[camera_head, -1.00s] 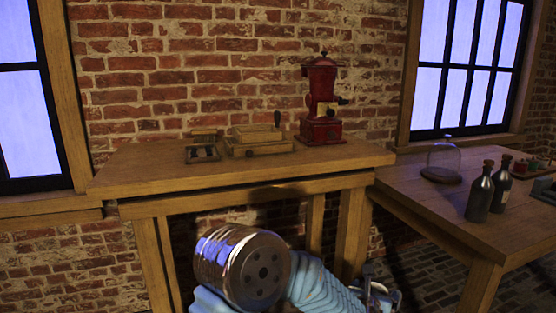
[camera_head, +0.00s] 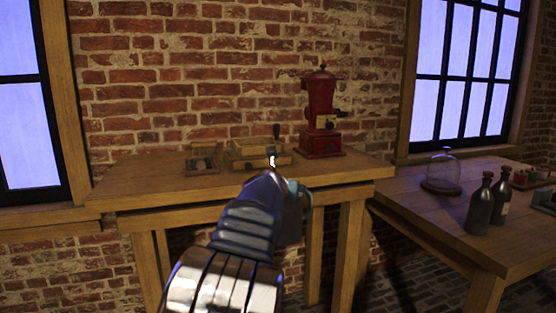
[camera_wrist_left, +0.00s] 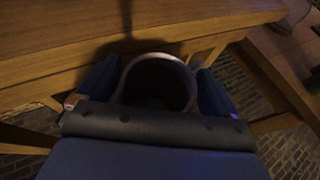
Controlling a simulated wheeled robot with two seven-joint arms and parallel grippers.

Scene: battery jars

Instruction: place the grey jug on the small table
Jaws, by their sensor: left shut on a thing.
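My left gripper (camera_wrist_left: 154,88) is shut on the grey jug (camera_wrist_left: 156,80), with a finger on each side of its round, dark open mouth. In the head view my left arm reaches in from the bottom, and its gripper (camera_head: 286,194) is at the front edge of the wooden table (camera_head: 150,185) by the brick wall. The arm hides most or all of the jug there. In the left wrist view the jug is beside the table edge (camera_wrist_left: 140,35); I cannot tell whether it touches the table. My right gripper is not in view.
A red coffee mill (camera_head: 320,115), a wooden box with a handle (camera_head: 258,152) and a small tray (camera_head: 202,164) stand on the back table. Its left part is clear. The right table (camera_head: 430,215) holds a glass dome (camera_head: 443,168) and dark bottles (camera_head: 480,206).

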